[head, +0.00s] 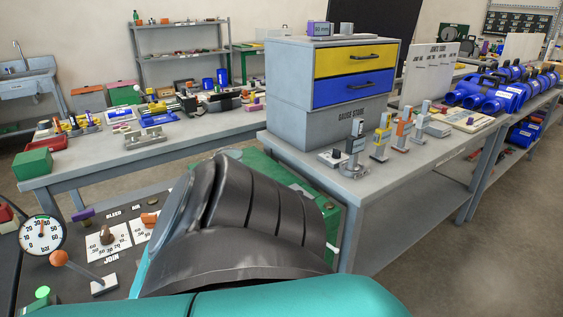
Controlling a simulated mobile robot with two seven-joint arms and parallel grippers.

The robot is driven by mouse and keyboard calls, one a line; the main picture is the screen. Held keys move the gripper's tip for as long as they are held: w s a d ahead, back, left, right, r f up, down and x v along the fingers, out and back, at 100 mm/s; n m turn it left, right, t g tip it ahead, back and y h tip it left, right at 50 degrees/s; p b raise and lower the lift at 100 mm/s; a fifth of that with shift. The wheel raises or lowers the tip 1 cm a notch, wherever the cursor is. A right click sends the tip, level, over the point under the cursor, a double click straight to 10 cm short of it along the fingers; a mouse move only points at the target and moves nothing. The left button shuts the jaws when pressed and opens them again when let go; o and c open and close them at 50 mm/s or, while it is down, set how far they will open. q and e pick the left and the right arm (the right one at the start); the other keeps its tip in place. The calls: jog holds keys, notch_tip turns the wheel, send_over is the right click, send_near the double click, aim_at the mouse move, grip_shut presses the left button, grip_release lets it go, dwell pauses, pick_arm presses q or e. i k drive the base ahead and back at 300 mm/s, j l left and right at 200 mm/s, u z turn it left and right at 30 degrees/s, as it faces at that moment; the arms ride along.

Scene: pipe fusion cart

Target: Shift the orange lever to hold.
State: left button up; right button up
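A lever with an orange ball knob (59,258) stands on the dark panel (38,285) at the lower left. Its thin rod slopes down to the right to a pale base (104,285) near the word JOIN. A small orange handle (150,218) sits on the same panel beside a white dial plate (108,241). No hold marking is readable. My teal and black arm covers the middle foreground and hides the panel's right part. Neither gripper's fingertips show.
A pressure gauge (42,234), a green button (42,293) and a purple handle (83,214) are on the panel. A green case (330,205) lies behind my arm. A grey bench (395,175) carries a drawer cabinet (330,110). Open floor (480,260) is at the right.

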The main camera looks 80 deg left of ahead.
aim_at(59, 258)
jog(key=u, duration=4.1)
